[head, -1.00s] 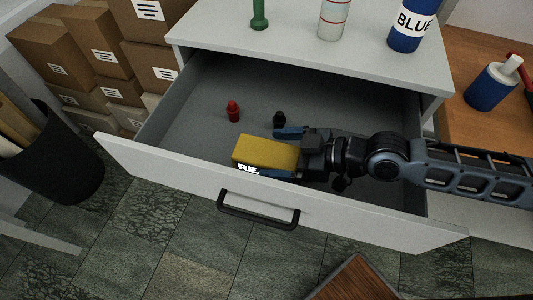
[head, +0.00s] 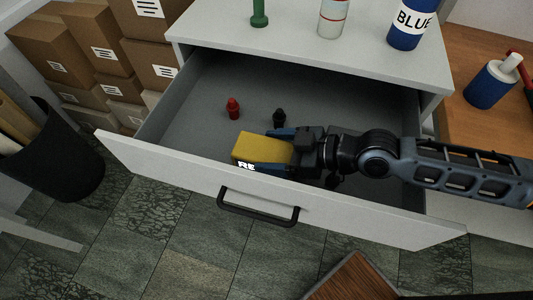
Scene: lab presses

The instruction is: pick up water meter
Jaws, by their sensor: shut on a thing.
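A yellow block (head: 258,148) with white lettering that begins "RE" lies in the open drawer, close to its front panel. My gripper (head: 267,151) reaches in from the right and is shut on the block, with one blue finger along its far side and one along its near side. The block's right end is hidden between the fingers. I cannot tell whether it touches the drawer floor. Nothing in view is clearly marked as a water meter.
The drawer (head: 190,113) also holds a small red piece (head: 233,109) and a small black piece (head: 279,118) beyond the block. The front panel (head: 350,217) has a black handle (head: 257,207). Bottles stand on the cabinet top (head: 290,38). The drawer's left part is clear.

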